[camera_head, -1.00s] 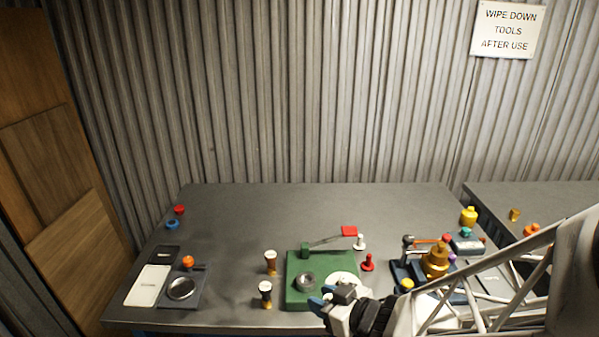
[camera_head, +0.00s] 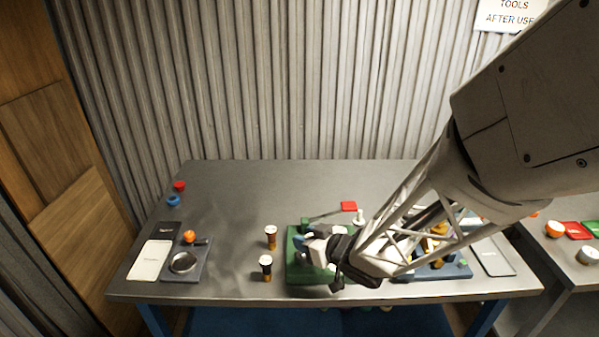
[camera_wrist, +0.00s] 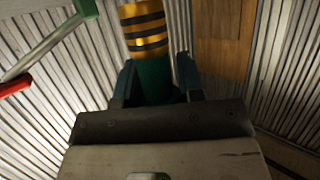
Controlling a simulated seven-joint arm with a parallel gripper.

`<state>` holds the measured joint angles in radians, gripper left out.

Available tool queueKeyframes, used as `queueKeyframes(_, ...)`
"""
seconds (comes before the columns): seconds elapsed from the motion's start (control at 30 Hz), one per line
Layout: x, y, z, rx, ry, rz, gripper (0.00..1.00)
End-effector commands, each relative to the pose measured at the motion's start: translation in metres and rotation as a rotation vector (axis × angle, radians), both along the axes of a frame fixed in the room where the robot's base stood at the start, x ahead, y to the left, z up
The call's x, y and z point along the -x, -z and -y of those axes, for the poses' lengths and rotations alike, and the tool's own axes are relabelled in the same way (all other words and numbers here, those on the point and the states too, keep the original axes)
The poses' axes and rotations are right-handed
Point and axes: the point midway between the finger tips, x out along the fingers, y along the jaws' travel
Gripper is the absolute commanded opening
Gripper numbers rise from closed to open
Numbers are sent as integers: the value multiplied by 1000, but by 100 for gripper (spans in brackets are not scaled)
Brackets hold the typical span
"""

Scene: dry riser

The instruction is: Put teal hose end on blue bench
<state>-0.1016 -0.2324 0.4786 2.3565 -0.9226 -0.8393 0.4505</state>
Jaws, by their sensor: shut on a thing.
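My gripper (camera_wrist: 155,83) is shut on the teal hose end (camera_wrist: 155,78), whose dark teal body sits between the two fingers in the wrist view. In the head view my gripper (camera_head: 308,247) is over the green base plate (camera_head: 297,274); the hose end cannot be made out clearly there. The grey-topped bench (camera_head: 235,215) with blue legs (camera_head: 153,320) lies under it all. I cannot tell whether the hose end touches anything.
Two gold-and-black fittings (camera_head: 270,237) (camera_head: 266,267) stand left of the green plate. A red-tipped lever (camera_head: 348,206) rises behind it. My arm partly covers a dark blue tray (camera_head: 455,271) of parts at right.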

Motion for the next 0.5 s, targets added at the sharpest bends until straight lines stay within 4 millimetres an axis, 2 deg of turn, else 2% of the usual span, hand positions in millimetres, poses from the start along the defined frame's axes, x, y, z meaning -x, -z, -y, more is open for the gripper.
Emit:
queueKeyframes(0.2,-21,2,-6,0,-1,0,2)
queueKeyframes(0.5,-25,3,-7,0,0,0,2)
